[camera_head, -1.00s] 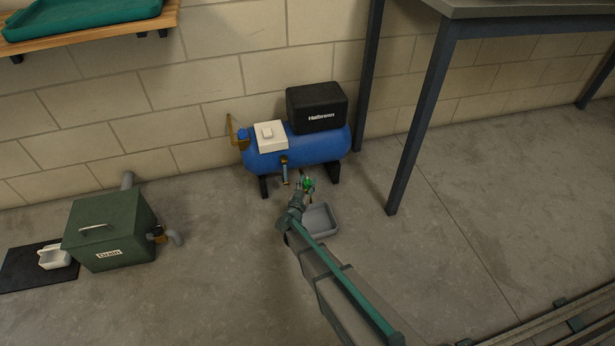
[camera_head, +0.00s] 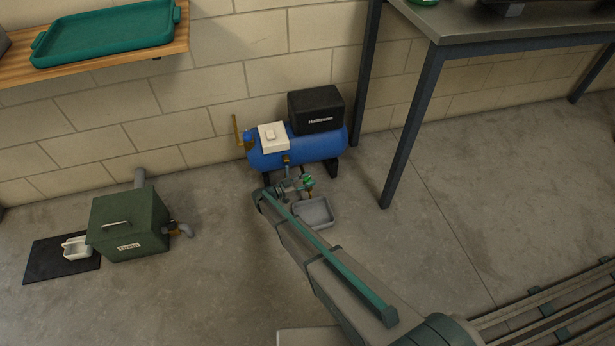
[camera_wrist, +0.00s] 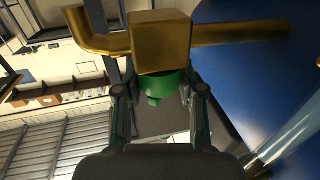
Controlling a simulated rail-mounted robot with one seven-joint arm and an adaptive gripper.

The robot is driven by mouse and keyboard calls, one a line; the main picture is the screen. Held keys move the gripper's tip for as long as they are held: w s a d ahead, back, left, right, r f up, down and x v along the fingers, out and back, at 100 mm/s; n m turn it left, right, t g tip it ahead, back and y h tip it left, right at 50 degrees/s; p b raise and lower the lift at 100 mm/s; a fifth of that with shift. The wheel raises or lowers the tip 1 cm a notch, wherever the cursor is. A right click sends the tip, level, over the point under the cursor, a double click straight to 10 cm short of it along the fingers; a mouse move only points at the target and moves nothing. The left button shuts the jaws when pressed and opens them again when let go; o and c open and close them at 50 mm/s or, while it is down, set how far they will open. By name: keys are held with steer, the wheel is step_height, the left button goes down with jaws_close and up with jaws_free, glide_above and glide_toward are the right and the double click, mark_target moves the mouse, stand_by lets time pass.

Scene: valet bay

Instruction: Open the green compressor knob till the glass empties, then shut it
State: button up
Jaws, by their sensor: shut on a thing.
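The blue compressor (camera_head: 300,149) stands on the floor against the wall. The green knob (camera_head: 308,180) is low in front of it, above a grey tray (camera_head: 316,212). In the wrist view the green knob (camera_wrist: 168,84) sits under a brass block (camera_wrist: 162,42) with brass pipes. My gripper (camera_wrist: 160,92) is shut on the knob, a finger at each side. In the head view my gripper (camera_head: 299,185) reaches the knob from the left. A clear glass tube (camera_wrist: 286,136) shows at the right of the wrist view. The level in the glass cannot be made out.
A table leg (camera_head: 412,125) stands right of the compressor. A shelf (camera_head: 95,60) holds a teal tray (camera_head: 105,33). The floor between is clear.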

steer(key=shift+m+g+h+p, duration=0.35)
steer(key=shift+m+g, duration=0.25)
steer(key=shift+g, duration=0.3)
steer(key=o, duration=1.1)
steer(key=shift+o, duration=0.2)
steer(key=v, duration=1.2)
